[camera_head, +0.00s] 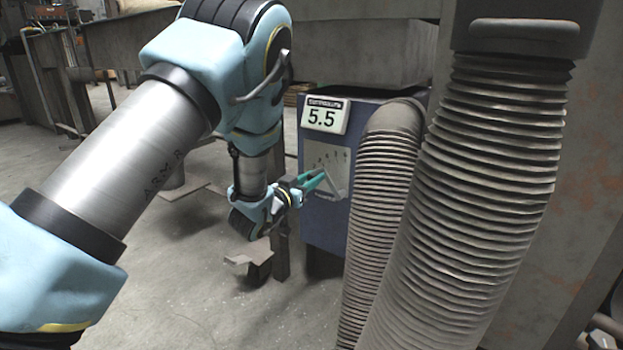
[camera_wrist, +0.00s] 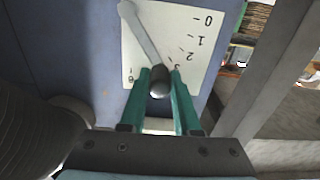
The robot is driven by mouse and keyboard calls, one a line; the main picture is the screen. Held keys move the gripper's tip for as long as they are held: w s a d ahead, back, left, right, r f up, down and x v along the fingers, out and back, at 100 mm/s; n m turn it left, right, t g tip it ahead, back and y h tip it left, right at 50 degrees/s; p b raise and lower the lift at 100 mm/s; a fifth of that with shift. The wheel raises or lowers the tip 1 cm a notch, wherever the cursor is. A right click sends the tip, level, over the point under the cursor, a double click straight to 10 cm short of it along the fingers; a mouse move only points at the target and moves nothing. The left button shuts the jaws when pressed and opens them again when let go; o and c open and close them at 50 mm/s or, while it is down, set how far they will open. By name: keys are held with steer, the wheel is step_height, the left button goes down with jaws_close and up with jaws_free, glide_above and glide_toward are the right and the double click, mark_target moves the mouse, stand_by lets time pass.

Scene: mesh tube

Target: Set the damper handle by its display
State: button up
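The display (camera_head: 325,115) on the blue box reads 5.5. In the wrist view the scale plate (camera_wrist: 205,70) appears turned over, with marks from 0 to 6. The grey damper handle (camera_wrist: 143,35) runs from its pivot at the top left to a dark knob (camera_wrist: 159,82), between the 3 and the 6. My gripper (camera_wrist: 160,75) has its green fingers on both sides of the knob, seemingly touching it. My gripper (camera_head: 318,180) is at the plate's front in the head view.
Two ribbed hoses (camera_head: 385,200) (camera_head: 495,180) stand close to the right of the plate. The blue box (camera_head: 312,225) sits by a metal post. Flat scraps (camera_head: 248,253) lie on the floor to the left, where the concrete floor (camera_head: 170,290) is mostly open.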

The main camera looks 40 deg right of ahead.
steer(key=o, duration=0.5)
steer(key=shift+c, duration=0.2)
steer(key=p+v, duration=0.3)
steer(key=v, duration=0.7)
steer(key=shift+a, duration=0.4)
stand_by(1.5)
